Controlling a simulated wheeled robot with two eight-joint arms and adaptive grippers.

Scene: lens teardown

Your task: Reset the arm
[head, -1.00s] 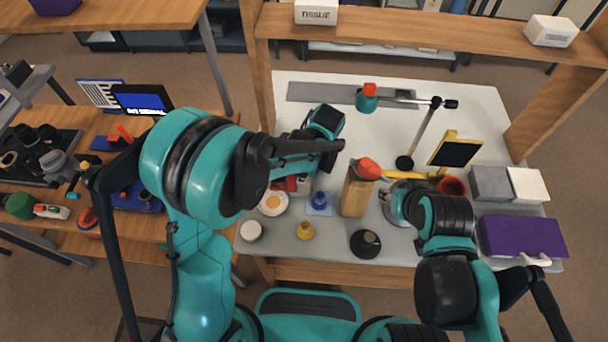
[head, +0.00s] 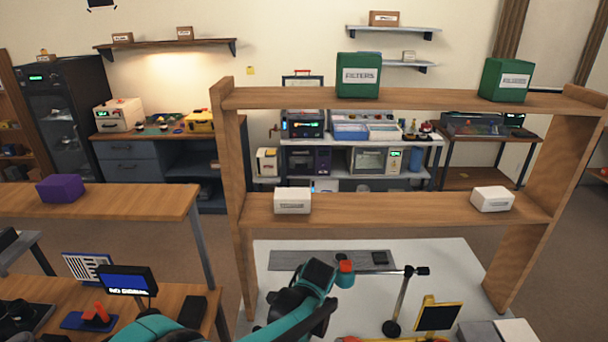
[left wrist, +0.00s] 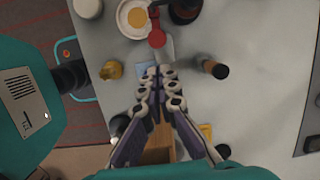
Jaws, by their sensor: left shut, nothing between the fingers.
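My left gripper (left wrist: 156,76) is shut and empty in the left wrist view, its fingertips together above the pale worktop (left wrist: 255,40). My left arm (head: 300,305) shows at the bottom of the head view; its fingers cannot be made out there. Near the fingertips in the left wrist view are a red-ended tool (left wrist: 157,38), a plate with a yellow centre (left wrist: 135,17) and a small yellow object (left wrist: 111,71). A dark cylinder with a tan end (left wrist: 213,68) lies to the right. A wooden block (left wrist: 160,150) is partly hidden behind the fingers. My right gripper is in neither view.
A wooden shelf frame (head: 380,207) spans the worktop's back, bearing two white boxes (head: 292,200) (head: 492,199) and two green boxes (head: 358,75) (head: 504,80) above. A stand (head: 397,305) and yellow-framed dark panel (head: 437,317) stand on the worktop. A side bench (head: 65,293) is left.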

